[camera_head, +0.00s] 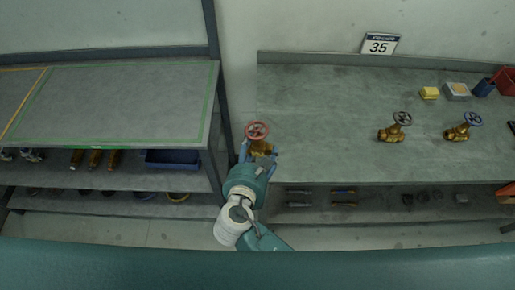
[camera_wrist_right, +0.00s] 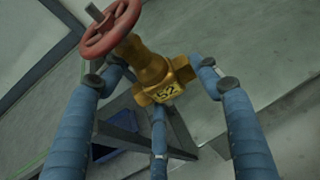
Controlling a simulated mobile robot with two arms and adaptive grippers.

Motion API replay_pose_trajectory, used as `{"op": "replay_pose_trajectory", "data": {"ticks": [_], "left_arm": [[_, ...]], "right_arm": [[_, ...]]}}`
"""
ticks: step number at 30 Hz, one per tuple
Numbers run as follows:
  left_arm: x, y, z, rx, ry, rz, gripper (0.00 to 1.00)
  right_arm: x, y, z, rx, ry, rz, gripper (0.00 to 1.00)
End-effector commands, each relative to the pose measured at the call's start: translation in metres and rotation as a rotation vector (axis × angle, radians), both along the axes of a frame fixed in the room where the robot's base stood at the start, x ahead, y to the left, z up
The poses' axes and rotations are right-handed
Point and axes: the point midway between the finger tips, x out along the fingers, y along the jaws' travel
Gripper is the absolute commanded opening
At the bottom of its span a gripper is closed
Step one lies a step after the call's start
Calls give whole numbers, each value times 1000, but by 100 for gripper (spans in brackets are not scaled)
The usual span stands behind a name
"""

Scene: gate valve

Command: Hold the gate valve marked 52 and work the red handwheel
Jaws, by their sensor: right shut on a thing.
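The brass gate valve (camera_head: 260,147) with a red handwheel (camera_head: 257,131) is at the left end of the right-hand bench in the head view. In the right wrist view the brass body (camera_wrist_right: 158,75) bears the number 52, and the red handwheel (camera_wrist_right: 110,30) is at its upper left. My right gripper (camera_head: 258,154) is shut on the valve body, with blue fingers on both sides of it in the wrist view. Nothing is touching the handwheel. My left gripper is not in view.
Two more brass valves, one with a dark wheel (camera_head: 393,130) and one with a blue wheel (camera_head: 463,129), stand on the right bench (camera_head: 320,110). A card marked 35 (camera_head: 380,45) is behind. The left bench (camera_head: 120,100) has a bare top; shelves below hold parts and a blue bin (camera_head: 172,159).

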Motion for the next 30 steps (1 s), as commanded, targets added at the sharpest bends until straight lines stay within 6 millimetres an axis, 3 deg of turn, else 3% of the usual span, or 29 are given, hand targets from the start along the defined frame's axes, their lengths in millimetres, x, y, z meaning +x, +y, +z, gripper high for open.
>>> {"op": "replay_pose_trajectory", "data": {"ticks": [30], "left_arm": [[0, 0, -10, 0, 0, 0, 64]], "right_arm": [[1, 0, -18, 0, -5, 1, 31]]}}
